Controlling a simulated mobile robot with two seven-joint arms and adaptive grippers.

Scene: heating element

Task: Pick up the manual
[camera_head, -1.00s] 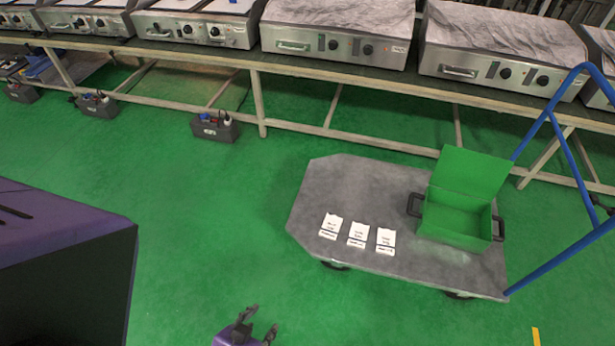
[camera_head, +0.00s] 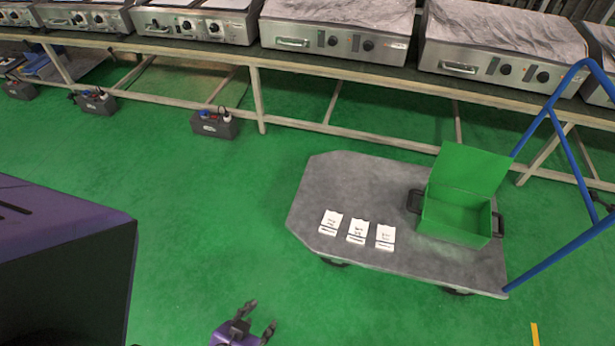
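Three white manuals lie in a row on a grey platform cart (camera_head: 380,182): a left one (camera_head: 331,222), a middle one (camera_head: 357,232) and a right one (camera_head: 385,236). They look like small booklets or cards with dark print too small to read. My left gripper (camera_head: 262,315) shows at the bottom edge, over the green floor, to the lower left of the cart. Its two dark fingers are spread apart with nothing between them. It is clear of the manuals. My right gripper is out of view.
An open green box (camera_head: 456,215) with black handles stands on the cart's right side. The cart has a blue push handle (camera_head: 560,255) at the right. A long bench (camera_head: 330,75) with metal griddles (camera_head: 335,30) runs behind. Dark toolboxes (camera_head: 215,124) sit on the floor by it.

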